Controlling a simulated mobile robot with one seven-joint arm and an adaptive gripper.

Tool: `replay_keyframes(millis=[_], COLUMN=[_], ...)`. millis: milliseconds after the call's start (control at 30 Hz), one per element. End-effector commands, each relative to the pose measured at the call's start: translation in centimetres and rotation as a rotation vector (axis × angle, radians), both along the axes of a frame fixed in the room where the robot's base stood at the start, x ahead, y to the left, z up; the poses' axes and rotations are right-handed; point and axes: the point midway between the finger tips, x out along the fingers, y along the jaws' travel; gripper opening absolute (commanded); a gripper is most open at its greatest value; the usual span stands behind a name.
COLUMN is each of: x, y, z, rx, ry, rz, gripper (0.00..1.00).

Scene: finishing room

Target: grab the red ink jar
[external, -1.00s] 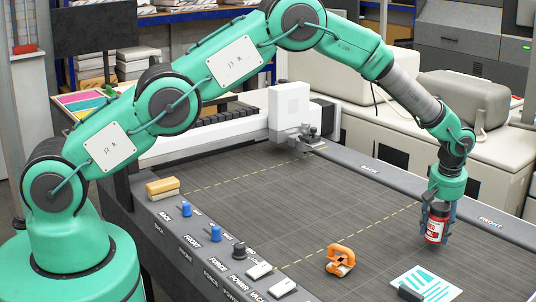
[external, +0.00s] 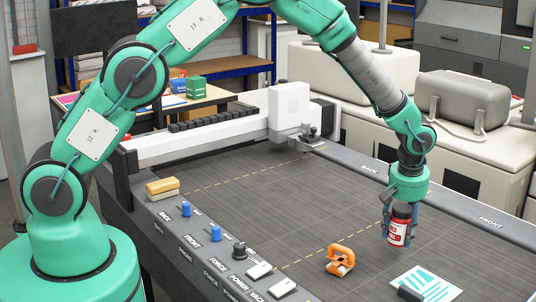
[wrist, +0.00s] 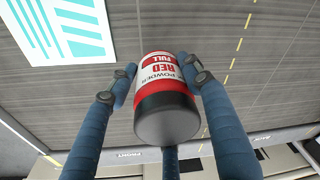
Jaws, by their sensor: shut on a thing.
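The jar (external: 398,226) has a red and white label and a dark cap. In the wrist view, the jar (wrist: 165,75) shows the words RED, POWDER and FULL on its label, upside down. My gripper (external: 400,220) points down and is shut on it, with blue fingers on its sides. In the wrist view, my gripper (wrist: 160,85) has a finger at each side of the jar and a third below it in the picture. The jar appears to hang above the dark flatbed (external: 250,200); the gap beneath it is hard to judge.
An orange clamp-like tool (external: 340,260) lies on the bed left of the jar. A white card with teal stripes (external: 427,285) lies in front. A white carriage (external: 290,112) stands at the back. Knobs and switches (external: 215,233) line the left edge. The bed's middle is clear.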

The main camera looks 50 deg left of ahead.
Motion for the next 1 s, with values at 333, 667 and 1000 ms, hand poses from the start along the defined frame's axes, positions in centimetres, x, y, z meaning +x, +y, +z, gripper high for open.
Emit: replay_keyframes(millis=[333, 667, 1000], x=[-2.6, -3.1, -3.0], y=[0.9, 1.1, 1.1], z=[0.4, 0.4, 0.4], rx=[-0.001, 0.0, 0.0], ry=[-0.002, -0.001, -0.001], rz=[-0.001, -0.001, -0.001], gripper=[0.11, 0.11, 0.11])
